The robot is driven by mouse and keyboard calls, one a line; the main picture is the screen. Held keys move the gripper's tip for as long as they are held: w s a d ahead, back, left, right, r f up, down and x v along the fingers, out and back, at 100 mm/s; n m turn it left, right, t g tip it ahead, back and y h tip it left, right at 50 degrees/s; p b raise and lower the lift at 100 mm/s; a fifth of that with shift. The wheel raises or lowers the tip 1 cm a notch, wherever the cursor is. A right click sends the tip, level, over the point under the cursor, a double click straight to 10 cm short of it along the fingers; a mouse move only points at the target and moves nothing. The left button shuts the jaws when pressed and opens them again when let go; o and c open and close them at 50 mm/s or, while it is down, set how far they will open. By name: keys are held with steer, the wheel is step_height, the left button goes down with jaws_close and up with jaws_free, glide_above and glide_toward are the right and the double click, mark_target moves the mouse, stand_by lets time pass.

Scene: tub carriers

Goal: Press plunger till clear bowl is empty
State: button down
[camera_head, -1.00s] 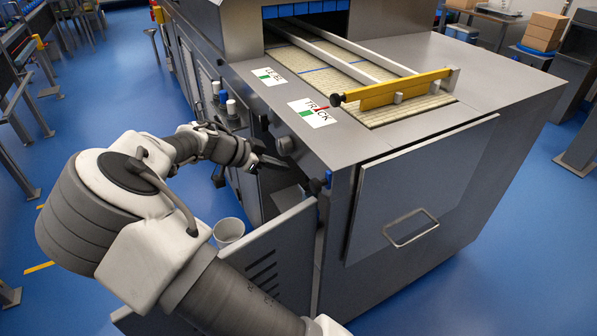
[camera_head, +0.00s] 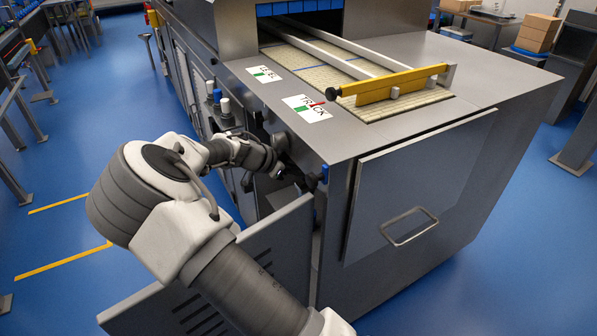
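My gripper (camera_head: 290,172) is at the end of my bent arm, reaching into the open side bay of the grey machine. It is dark against the dark bay and partly hidden by my wrist, so I cannot tell whether it is open or holds anything. I cannot make out the plunger or the clear bowl; the bay behind my wrist is in shadow. A round dark knob (camera_head: 280,141) sticks out of the machine side just above my gripper.
An open grey door (camera_head: 285,228) with slots stands in front of the bay, close to my forearm. Posts with blue and white caps (camera_head: 221,101) stand on the machine side. A yellow bar (camera_head: 392,86) crosses the belt on top. Blue floor is free at left.

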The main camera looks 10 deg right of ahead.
steer(key=shift+f, duration=0.1)
steer(key=shift+f+b, duration=0.7)
steer(key=shift+f, duration=0.25)
steer(key=shift+s+a, duration=0.1)
steer(key=p+v, duration=0.4)
steer(key=v, duration=1.3)
steer(key=shift+r+p, duration=0.35)
steer(key=shift+p, duration=0.05)
steer(key=shift+r, duration=0.1)
